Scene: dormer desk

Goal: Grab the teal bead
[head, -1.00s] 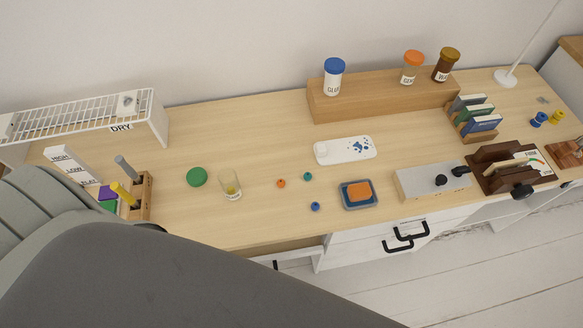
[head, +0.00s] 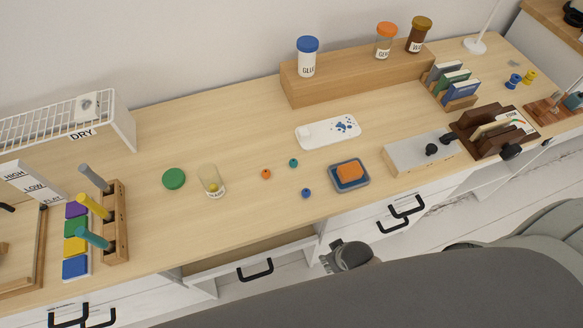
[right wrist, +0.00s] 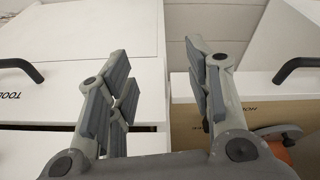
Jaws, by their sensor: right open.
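The teal bead (head: 293,163) lies on the desk top in the head view, right of the orange bead (head: 266,174) and above the blue bead (head: 306,193). My right gripper (head: 334,258) is below the desk's front edge, in front of the drawers, well apart from the bead. In the right wrist view my right gripper (right wrist: 163,100) is open and empty, with drawer fronts and handles behind it. The bead does not show in that view. My left gripper is not in view.
A glass jar (head: 212,182) and green lid (head: 173,179) stand left of the beads. A drawer (head: 255,252) sits partly open below the front edge.

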